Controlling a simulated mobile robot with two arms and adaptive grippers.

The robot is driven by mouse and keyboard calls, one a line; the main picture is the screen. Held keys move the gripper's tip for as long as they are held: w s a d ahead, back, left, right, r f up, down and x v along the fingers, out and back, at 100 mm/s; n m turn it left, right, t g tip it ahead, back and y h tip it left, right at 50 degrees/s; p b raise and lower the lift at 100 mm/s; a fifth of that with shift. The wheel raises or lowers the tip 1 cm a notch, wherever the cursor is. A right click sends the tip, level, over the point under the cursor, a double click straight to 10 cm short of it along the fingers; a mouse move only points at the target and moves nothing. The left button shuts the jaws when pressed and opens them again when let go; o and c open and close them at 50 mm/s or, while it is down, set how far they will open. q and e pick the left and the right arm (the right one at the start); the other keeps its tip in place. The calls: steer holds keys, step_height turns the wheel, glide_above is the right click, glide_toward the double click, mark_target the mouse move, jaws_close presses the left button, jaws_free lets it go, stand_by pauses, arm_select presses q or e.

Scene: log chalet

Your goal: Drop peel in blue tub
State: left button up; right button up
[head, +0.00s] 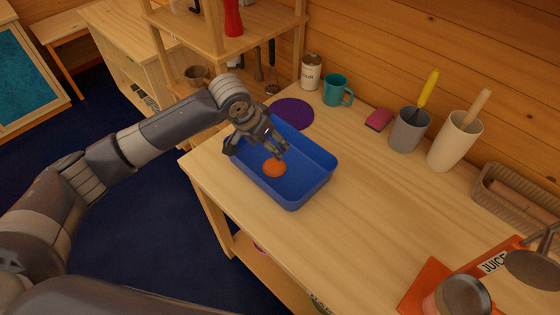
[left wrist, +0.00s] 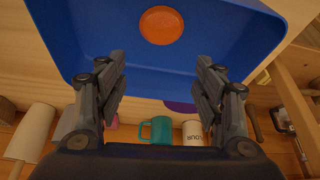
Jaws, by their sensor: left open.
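The blue tub (head: 318,180) stands on the wooden table near its left end. The orange peel (head: 274,168) lies inside the tub on its floor, apart from the tub's walls. In the left wrist view the peel (left wrist: 160,25) shows against the blue tub (left wrist: 75,35), beyond the fingertips. My left gripper (head: 279,150) is over the tub, above the peel. In the left wrist view its two fingers (left wrist: 160,85) are spread wide with nothing between them. My right gripper is not in view.
A purple disc (head: 292,112), a teal mug (head: 336,90) and a flour canister (head: 311,72) stand behind the tub. A pink sponge (head: 378,119), grey cup (head: 408,132) and cream cup (head: 454,142) line the wall.

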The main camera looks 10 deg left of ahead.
arm_select(q)
steer(key=v, duration=1)
steer(key=shift+s, duration=0.1)
